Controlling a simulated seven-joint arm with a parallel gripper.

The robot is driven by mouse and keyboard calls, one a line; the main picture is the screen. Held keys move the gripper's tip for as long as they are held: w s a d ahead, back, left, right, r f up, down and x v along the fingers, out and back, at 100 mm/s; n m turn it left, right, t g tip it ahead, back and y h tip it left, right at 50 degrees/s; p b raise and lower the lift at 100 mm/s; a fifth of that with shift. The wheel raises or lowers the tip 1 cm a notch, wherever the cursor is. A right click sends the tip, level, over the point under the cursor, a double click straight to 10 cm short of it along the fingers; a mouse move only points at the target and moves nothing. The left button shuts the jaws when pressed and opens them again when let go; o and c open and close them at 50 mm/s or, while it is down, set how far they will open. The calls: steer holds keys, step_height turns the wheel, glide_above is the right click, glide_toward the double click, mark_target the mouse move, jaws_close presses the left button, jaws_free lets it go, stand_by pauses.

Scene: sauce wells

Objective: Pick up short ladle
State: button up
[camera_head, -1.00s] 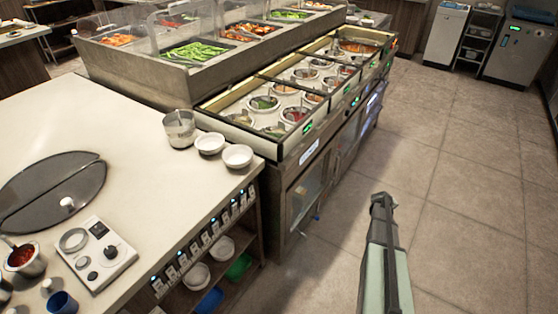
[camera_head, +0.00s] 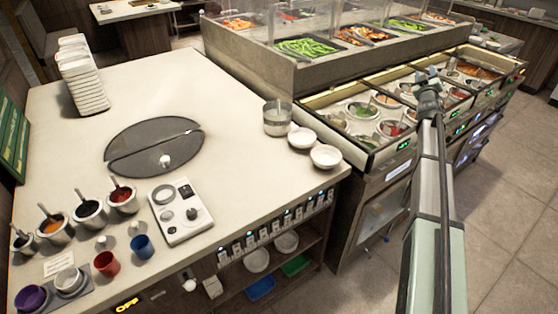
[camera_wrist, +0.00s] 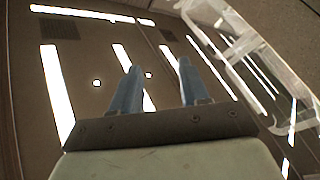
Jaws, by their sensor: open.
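Several small pots of sauce stand at the left front of the counter with ladle or spoon handles sticking up, among them a pot of red sauce (camera_head: 123,198) and a pot of orange sauce (camera_head: 54,227). A metal pot (camera_head: 277,118) at the counter's right back holds something with a handle. Round sauce wells (camera_head: 362,111) sit in the refrigerated station. I cannot tell which handle is the short ladle. My gripper (camera_head: 429,76) is raised in front of the wells, apart from every ladle.
Two white bowls (camera_head: 325,157) stand at the counter's right edge. A dark round plate (camera_head: 140,150), a white control panel (camera_head: 181,212) and a stack of white trays (camera_head: 88,90) are on the counter.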

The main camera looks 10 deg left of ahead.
steer(key=w+a+r+y, duration=0.1)
steer(key=a+r, duration=0.2)
steer(key=a, duration=0.7)
steer(key=a+r+y, duration=0.2)
steer(key=a, duration=0.8)
steer(key=w+a+r+y, duration=0.1)
steer(key=a+r, duration=0.2)
steer(key=a, duration=0.7)
steer(key=s+a+f+n+g+y, duration=0.1)
steer(key=s+a+f+g, duration=0.3)
steer(key=a, duration=1)
steer(key=s+a+n+g+y, duration=0.15)
steer(key=s+a, duration=0.45)
steer(key=a, duration=0.7)
steer(key=s+a+f+g+y, duration=0.15)
steer(key=s+a, duration=0.35)
steer(key=a, duration=0.9)
steer(key=n+g+h, duration=0.1)
steer(key=n+g, duration=0.6)
steer(key=g, duration=0.6)
glide_above(39, 203)
steer(key=s+d, duration=0.1)
steer(key=d, duration=0.3)
step_height(39, 203, down, 6)
steer(key=shift+t, duration=0.3)
steer(key=x, duration=1.3)
steer(key=shift+w+d+f, duration=0.1)
steer(key=shift+d+f, duration=0.05)
steer(key=shift+f, duration=0.3)
jaws_close()
